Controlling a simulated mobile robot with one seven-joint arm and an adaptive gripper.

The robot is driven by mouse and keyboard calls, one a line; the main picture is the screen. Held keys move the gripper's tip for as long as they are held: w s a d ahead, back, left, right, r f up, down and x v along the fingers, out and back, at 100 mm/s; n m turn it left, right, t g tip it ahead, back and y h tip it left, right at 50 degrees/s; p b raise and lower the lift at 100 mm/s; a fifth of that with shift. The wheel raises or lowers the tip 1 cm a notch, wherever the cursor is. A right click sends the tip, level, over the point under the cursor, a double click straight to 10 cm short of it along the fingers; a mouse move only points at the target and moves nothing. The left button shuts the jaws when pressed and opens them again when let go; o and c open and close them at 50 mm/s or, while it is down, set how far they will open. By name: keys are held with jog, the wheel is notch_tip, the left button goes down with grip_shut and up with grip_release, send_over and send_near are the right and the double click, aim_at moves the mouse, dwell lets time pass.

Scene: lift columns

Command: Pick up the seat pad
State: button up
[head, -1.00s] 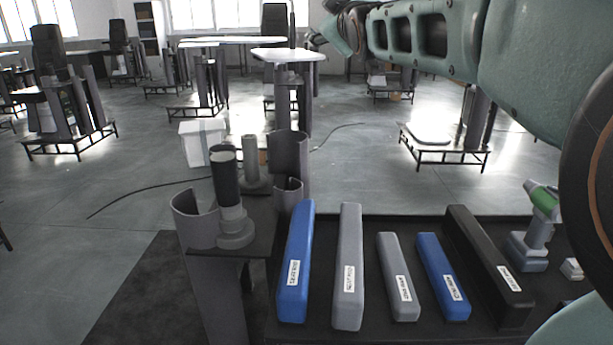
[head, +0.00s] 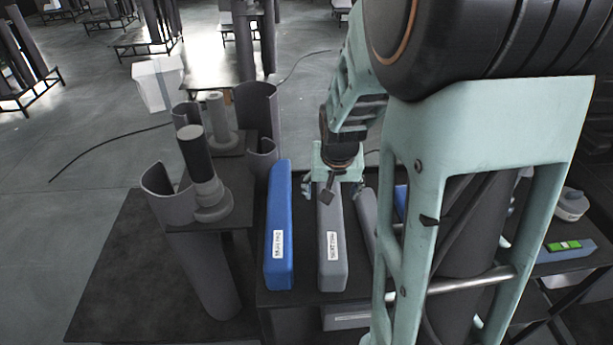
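Long pads with white labels lie side by side on a dark table. The labels are too small to read surely, so I cannot tell which one is the seat pad. A blue pad (head: 279,222) is at the left and a long grey pad (head: 331,250) is beside it. A shorter grey pad (head: 366,222) is partly hidden by my arm. My gripper (head: 333,190) points down at the far end of the long grey pad. Its fingers look spread to either side of that pad, with nothing visibly held. Whether it touches the pad is unclear.
A stand with grey columns and curved shells (head: 208,190) rises close to the left of the blue pad. A white box (head: 158,82) stands on the floor behind. My arm covers the table's right part.

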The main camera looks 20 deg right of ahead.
aim_at(330, 206)
jog(key=x, duration=0.5)
jog(key=shift+d+f+b, duration=0.15)
jog(key=shift+f+b, duration=0.15)
jog(key=shift+b, duration=0.1)
jog(key=shift+s+x, duration=0.1)
jog(key=shift+x, duration=1.15)
jog(key=shift+s+x, duration=0.15)
jog(key=shift+x, duration=1.05)
jog(key=shift+c, duration=0.3)
jog(key=shift+w, duration=0.15)
jog(key=c, duration=1.7)
jog(key=shift+r, duration=0.15)
jog(key=shift+c, duration=0.2)
